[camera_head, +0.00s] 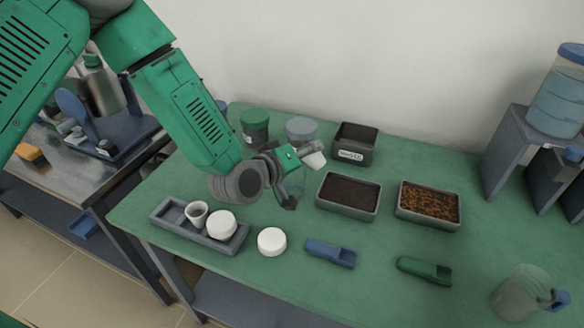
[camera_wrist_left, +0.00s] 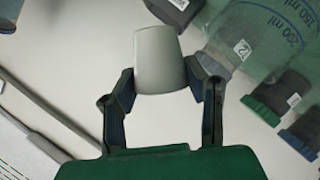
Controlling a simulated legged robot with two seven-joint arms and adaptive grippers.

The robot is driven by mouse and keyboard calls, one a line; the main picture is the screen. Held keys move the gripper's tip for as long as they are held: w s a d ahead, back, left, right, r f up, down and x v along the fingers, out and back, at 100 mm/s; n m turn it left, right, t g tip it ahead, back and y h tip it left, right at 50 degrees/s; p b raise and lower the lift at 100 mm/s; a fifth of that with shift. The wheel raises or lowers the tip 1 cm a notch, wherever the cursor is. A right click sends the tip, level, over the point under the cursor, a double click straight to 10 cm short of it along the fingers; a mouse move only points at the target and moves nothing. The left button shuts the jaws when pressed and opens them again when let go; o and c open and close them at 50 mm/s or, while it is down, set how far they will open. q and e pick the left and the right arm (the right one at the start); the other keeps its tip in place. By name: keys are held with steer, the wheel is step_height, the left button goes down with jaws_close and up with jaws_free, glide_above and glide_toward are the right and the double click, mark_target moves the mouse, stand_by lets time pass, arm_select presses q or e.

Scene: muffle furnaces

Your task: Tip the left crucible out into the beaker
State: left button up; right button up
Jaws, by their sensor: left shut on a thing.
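My left gripper (camera_head: 303,163) is shut on a white crucible (camera_head: 315,159), held tilted above the green table. In the left wrist view the crucible (camera_wrist_left: 160,60) sits between the two fingers of the gripper (camera_wrist_left: 160,82). Its contents cannot be seen. A clear beaker (camera_head: 293,184) shows faintly behind and below the gripper in the head view, mostly hidden by it. Its marked glass (camera_wrist_left: 270,35) is at the upper right of the wrist view, beside the crucible. Another crucible (camera_head: 196,211) stands upright in a grey tray (camera_head: 168,214). My right gripper is not in view.
A white lid-like disc (camera_head: 222,222) is on the tray and another (camera_head: 271,240) lies on the table. Soil (camera_head: 348,193) and brown-granule (camera_head: 430,203) trays stand right of the gripper. Jars (camera_head: 255,126) stand behind.

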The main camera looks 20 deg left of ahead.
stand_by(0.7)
arm_select(q)
steer(key=shift+n+h+b, duration=0.3)
steer(key=shift+b, duration=0.1)
steer(key=shift+a+f, duration=0.1)
steer(key=shift+n+b, duration=0.3)
steer(key=shift+b, duration=0.15)
steer(key=shift+a+f, duration=0.1)
stand_by(0.7)
steer(key=shift+n+t+b, duration=0.3)
steer(key=shift+b, duration=0.2)
steer(key=shift+c, duration=0.2)
steer(key=shift+f+h, duration=0.1)
steer(key=shift+h, duration=0.2)
steer(key=shift+a+n+b, duration=0.15)
steer(key=shift+n+b, duration=0.15)
steer(key=shift+b, duration=0.2)
